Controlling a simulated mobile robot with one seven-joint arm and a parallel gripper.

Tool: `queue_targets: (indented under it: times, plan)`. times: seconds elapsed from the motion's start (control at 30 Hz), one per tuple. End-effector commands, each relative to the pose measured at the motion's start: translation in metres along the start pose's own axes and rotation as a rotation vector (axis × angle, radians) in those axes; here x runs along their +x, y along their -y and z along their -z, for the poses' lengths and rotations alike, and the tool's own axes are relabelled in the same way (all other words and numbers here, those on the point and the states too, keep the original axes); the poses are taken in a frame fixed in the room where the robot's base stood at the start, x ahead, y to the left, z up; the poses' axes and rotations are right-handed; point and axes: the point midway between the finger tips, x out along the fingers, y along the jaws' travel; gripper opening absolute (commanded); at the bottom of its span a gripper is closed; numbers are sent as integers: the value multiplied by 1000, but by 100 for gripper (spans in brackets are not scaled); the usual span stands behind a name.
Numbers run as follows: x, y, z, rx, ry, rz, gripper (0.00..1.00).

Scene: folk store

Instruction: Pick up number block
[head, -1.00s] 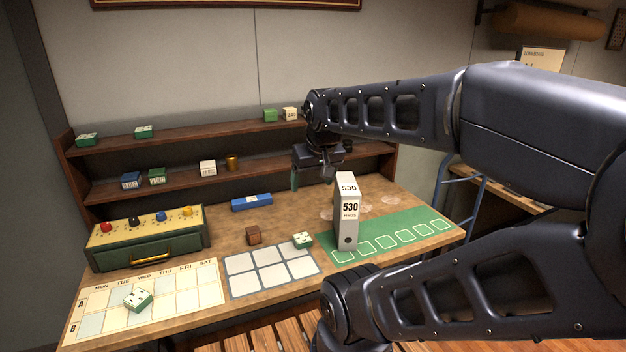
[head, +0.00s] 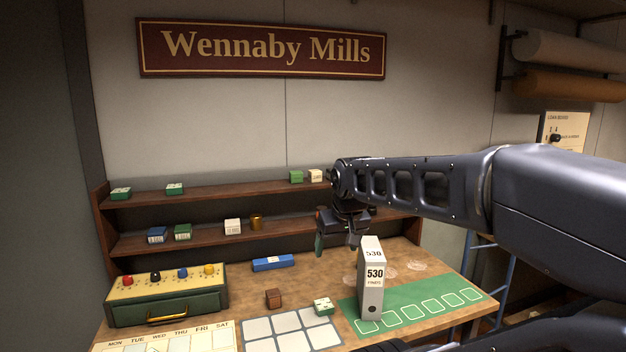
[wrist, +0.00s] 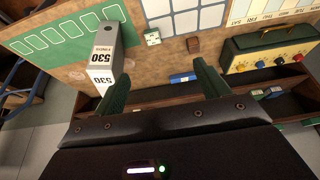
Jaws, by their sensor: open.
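It is unclear which thing is the number block. A tall grey-white box marked 530 (head: 372,275) stands upright on the table at the edge of the green mat, and shows at left in the wrist view (wrist: 104,60). A small white-and-green block (head: 323,306) and a brown cube (head: 273,298) lie on the table to its left; the wrist view shows the white-and-green block (wrist: 152,37) and the cube (wrist: 194,45). My gripper (head: 337,243) hangs above the table behind and left of the 530 box, open and empty, its fingers apart in the wrist view (wrist: 161,78).
A blue block (head: 272,263) lies near the back of the table. A two-tier shelf (head: 205,239) behind holds several small blocks and a brass cylinder (head: 256,222). A green box with coloured knobs (head: 168,290) stands at left. White-squared (head: 290,325) and green mats (head: 425,310) lie in front.

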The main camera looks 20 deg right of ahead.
Motion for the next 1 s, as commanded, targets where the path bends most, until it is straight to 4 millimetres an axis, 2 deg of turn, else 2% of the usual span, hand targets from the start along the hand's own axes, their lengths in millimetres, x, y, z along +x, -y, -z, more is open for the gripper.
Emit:
queue_targets:
  times: [0.3, 0.33, 0.67, 0.77, 0.83, 1.0]
  plan:
    - [0, 0, 0, 0, 0, 0, 74]
    - [0, 0, 0, 0, 0, 0, 68]
    - [0, -2, 4, 5, -7, -9, 68]
    - [1, -11, 23, 25, -40, -46, 68]
    - [3, -23, 46, 47, -81, -89, 68]
    - [6, -57, 119, 96, -228, -202, 68]
